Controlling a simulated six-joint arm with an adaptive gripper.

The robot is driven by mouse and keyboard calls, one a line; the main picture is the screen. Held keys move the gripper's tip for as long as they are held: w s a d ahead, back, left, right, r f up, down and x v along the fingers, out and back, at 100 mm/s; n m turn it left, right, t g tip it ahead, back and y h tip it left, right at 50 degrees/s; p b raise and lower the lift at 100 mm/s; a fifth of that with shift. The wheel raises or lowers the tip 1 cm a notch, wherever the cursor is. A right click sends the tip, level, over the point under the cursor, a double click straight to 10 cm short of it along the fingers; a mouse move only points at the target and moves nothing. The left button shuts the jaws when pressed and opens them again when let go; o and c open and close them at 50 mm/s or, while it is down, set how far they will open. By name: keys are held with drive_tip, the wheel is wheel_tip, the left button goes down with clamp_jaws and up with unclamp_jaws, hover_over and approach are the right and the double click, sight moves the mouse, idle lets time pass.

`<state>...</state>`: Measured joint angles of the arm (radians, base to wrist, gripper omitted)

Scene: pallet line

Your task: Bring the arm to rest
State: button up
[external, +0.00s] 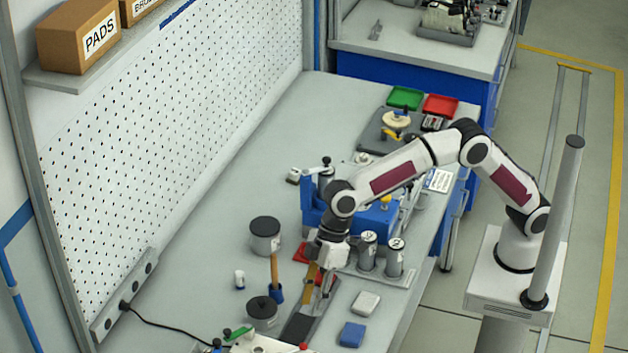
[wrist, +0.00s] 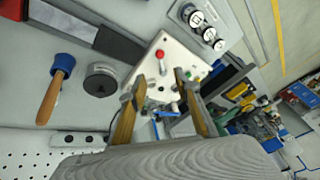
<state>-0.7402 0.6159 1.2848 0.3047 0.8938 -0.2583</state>
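My gripper (external: 320,292) hangs pointing down over the front part of the grey bench (external: 215,215). In the wrist view its two brown-faced fingers (wrist: 160,82) stand apart, with no object seen held between them. Beyond the fingers in that view is a pale plate (wrist: 150,68) with a red-knobbed lever (wrist: 160,55) and a green knob. In the external view my arm reaches left from its white pedestal, bent at the elbow, over the bench.
Blue (external: 352,334) and white (external: 366,302) pads lie right. Canisters (external: 395,258) and a blue fixture (external: 313,213) stand close behind. The bench's left-middle is mostly clear.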

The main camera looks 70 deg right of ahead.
idle(0.4)
drive_tip(key=s+d+r+m+t+h, duration=0.1)
drive_tip(key=s+d, duration=0.7)
drive_tip(key=d, duration=0.9)
drive_tip(key=s+d+r+m+t+h, duration=0.2)
drive_tip(key=s+d+m, duration=0.3)
drive_tip(key=d, duration=1.1)
drive_tip(key=s+d+r+m+t+h, duration=0.1)
drive_tip(key=s+d+r+m, duration=0.2)
drive_tip(key=s+d, duration=0.8)
drive_tip(key=d+r, duration=0.1)
drive_tip(key=d, duration=0.5)
drive_tip(key=shift+d+m+h, duration=0.35)
drive_tip(key=shift+m+h, duration=0.05)
drive_tip(key=shift+r, duration=0.1)
